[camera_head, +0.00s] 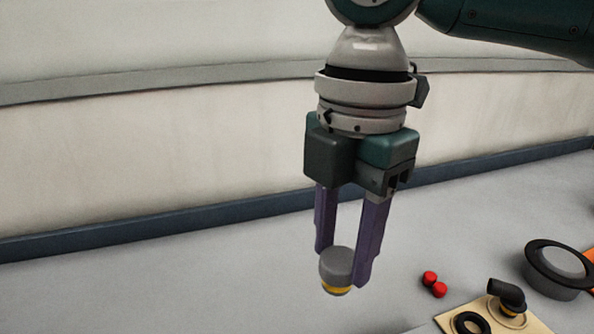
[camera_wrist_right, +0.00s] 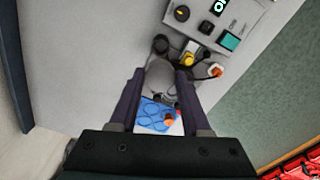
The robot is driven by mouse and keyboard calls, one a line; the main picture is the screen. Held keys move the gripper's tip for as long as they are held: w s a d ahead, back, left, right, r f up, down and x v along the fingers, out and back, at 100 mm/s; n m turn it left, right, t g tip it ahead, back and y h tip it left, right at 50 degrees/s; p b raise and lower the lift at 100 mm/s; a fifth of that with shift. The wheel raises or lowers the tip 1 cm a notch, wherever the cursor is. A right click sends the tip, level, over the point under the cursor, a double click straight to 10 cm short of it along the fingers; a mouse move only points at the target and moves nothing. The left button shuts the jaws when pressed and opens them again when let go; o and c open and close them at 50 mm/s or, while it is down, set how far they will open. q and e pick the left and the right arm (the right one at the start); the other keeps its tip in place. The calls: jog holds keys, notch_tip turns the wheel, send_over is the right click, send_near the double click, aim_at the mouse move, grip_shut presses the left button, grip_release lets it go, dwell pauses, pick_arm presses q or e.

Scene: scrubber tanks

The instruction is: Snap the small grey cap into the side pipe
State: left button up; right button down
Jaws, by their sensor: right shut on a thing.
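The small grey cap (camera_head: 337,262), with a yellow band at its lower end, is held between the purple fingertips of my right gripper (camera_head: 340,265). The right gripper is shut on it, with the fingers pointing down and the cap hanging in the air above the grey surface. In the right wrist view the grey cap (camera_wrist_right: 161,76) shows between the two fingers. A black bent pipe (camera_head: 508,292) stands on a tan board at the lower right, apart from the cap; I cannot tell if it is the side pipe. My left gripper is out of view.
Two red caps (camera_head: 430,279) lie left of the tan board (camera_head: 540,326), which also bears a black ring (camera_head: 469,323). A black-rimmed grey round part (camera_head: 553,284) stands behind. The right wrist view shows a control panel (camera_wrist_right: 229,40) and a blue tray (camera_wrist_right: 150,112). The surface at left is clear.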

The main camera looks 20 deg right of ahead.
jog(key=f+n+b, duration=0.1)
jog(key=f+n, duration=0.3)
jog(key=a+f+n+b, duration=0.1)
jog(key=f+n+b, duration=0.1)
jog(key=f+n, duration=0.3)
jog(key=s+a+f+n+b, duration=0.1)
jog(key=f+n+b, duration=0.1)
jog(key=f+n, duration=0.2)
jog(key=shift+f+n, duration=0.4)
jog(key=shift+f, duration=0.2)
jog(key=shift+w+f+b, duration=0.1)
jog(key=shift+f+b, duration=0.1)
jog(key=shift+b, duration=0.1)
jog(key=shift+f, duration=0.15)
dwell(0.4)
jog(key=shift+f+b, duration=0.3)
jog(key=shift+f, duration=0.05)
jog(key=shift+f, duration=0.4)
dwell(0.4)
